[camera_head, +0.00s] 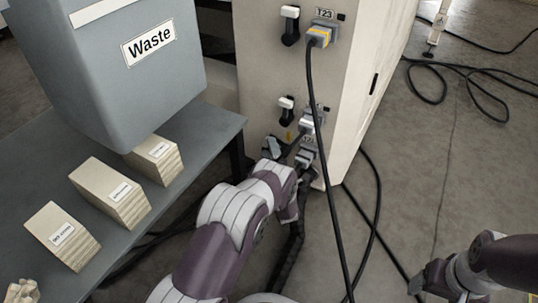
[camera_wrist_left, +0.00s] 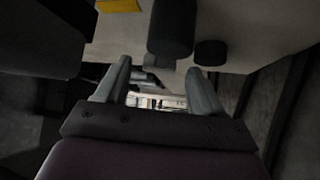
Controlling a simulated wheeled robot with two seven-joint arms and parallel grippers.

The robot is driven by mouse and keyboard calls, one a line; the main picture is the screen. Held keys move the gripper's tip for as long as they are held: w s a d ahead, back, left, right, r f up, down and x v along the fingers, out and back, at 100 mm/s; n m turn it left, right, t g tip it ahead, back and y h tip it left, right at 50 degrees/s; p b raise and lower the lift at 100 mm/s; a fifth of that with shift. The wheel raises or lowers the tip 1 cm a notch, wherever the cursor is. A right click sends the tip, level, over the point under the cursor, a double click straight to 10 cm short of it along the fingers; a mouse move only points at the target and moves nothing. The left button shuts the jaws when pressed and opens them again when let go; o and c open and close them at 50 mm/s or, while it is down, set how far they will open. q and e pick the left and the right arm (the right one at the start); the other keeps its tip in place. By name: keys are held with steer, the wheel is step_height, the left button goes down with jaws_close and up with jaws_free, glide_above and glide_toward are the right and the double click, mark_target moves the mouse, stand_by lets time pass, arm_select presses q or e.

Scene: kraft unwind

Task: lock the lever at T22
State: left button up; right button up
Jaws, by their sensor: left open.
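On the pale cabinet (camera_head: 265,60), a black lever with a white top (camera_head: 286,108) sits beside a plugged grey connector (camera_head: 308,124). Its label is hidden by a cable, so I cannot read T22 there. My left gripper (camera_head: 284,150) is low at the cabinet front, below that lever, partly hidden by its own wrist. In the left wrist view its two grey fingers (camera_wrist_left: 158,88) are apart, with nothing clearly held between them. A dark rounded part (camera_wrist_left: 172,30), perhaps a lever, hangs just beyond the fingers. My right gripper (camera_head: 432,280) is at lower right, its fingers unclear.
Above are the T23 label (camera_head: 325,13), its lever (camera_head: 290,26) and a connector (camera_head: 320,37). A black cable (camera_head: 312,90) hangs across the cabinet front. A lower connector (camera_head: 306,158) is close to my left gripper.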

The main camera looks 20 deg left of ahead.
arm_select(q)
steer(key=shift+w+a+r, duration=0.2)
steer(key=shift+w+a, duration=0.25)
steer(key=shift+w, duration=0.1)
jaws_close()
steer(key=shift+s+d+r+m+t+h+b, duration=0.1)
steer(key=shift+d+r+m+t+h+b, duration=0.35)
steer(key=shift+m+t, duration=0.75)
steer(key=shift+w+d+r+m+t+h+b, duration=0.2)
steer(key=shift+m+t+b, duration=0.5)
steer(key=shift+m, duration=0.9)
steer(key=shift+s+d+r+m+t+h+b, duration=0.25)
steer(key=shift+r+m+t+b, duration=0.15)
steer(key=shift+m+t, duration=0.85)
steer(key=shift+m, duration=0.35)
jaws_free()
steer(key=shift+r, duration=0.1)
